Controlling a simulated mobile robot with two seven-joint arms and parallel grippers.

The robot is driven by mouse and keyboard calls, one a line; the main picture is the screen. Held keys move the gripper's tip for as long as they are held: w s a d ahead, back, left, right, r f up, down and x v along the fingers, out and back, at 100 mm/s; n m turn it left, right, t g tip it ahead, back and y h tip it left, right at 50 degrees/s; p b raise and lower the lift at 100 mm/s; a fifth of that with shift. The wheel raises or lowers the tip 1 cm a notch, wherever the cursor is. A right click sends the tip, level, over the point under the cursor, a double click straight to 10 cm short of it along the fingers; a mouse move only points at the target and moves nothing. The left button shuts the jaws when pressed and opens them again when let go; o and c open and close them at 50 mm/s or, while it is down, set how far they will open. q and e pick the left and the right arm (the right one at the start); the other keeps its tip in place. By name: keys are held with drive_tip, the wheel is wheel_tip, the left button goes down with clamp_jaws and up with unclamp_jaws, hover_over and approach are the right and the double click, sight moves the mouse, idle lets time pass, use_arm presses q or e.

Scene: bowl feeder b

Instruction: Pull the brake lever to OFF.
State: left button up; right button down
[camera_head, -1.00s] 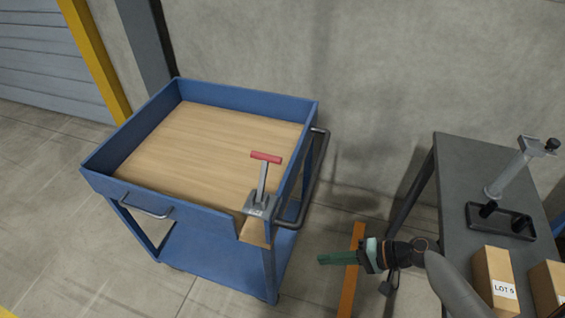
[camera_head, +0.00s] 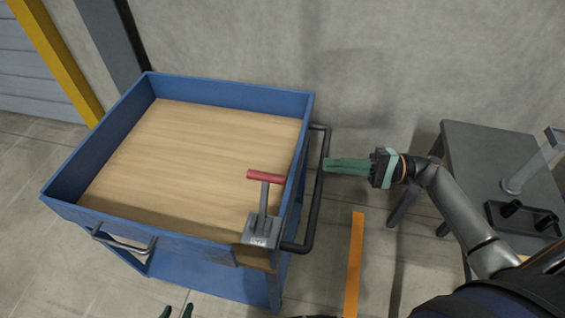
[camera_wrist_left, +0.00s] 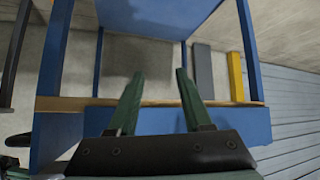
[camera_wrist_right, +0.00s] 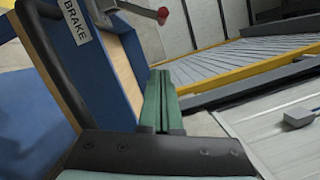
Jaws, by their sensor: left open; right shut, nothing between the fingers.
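The brake lever has a red T-handle (camera_head: 266,176) on a grey stem and stands upright on a metal bracket (camera_head: 262,231) at the cart's near right corner. Its red end also shows in the right wrist view (camera_wrist_right: 162,15), near a label reading BRAKE (camera_wrist_right: 75,20). My right gripper (camera_head: 328,165) is shut and empty, just right of the cart's dark handle, apart from the lever. My left gripper (camera_head: 178,312) shows only its fingertips at the bottom edge of the head view. It is open and empty, as the left wrist view (camera_wrist_left: 158,85) shows.
The blue cart (camera_head: 100,219) with a wooden top has a dark push handle (camera_head: 318,200) on its right side. A grey table (camera_head: 480,150) with a black tray (camera_head: 520,218) stands at the right. An orange floor strip (camera_head: 355,265) lies between them.

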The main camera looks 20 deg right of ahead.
sight(264, 201)
drive_tip(key=p+x, duration=0.2)
drive_tip(key=x, duration=0.8)
drive_tip(key=shift+w+a+r, duration=0.1)
drive_tip(key=shift+a, duration=0.15)
use_arm(q)
drive_tip(key=r, duration=0.1)
drive_tip(key=a+r+p, duration=0.1)
drive_tip(key=r+p, duration=0.1)
drive_tip(key=shift+s+a, duration=0.2)
drive_tip(key=shift+s, duration=0.1)
use_arm(e)
drive_tip(key=s, duration=0.1)
drive_tip(key=s+a, duration=0.1)
drive_tip(key=s+r, duration=0.1)
drive_tip(key=shift+s+a+r, duration=0.1)
drive_tip(key=shift+a, duration=0.2)
use_arm(q)
drive_tip(key=shift+f, duration=0.1)
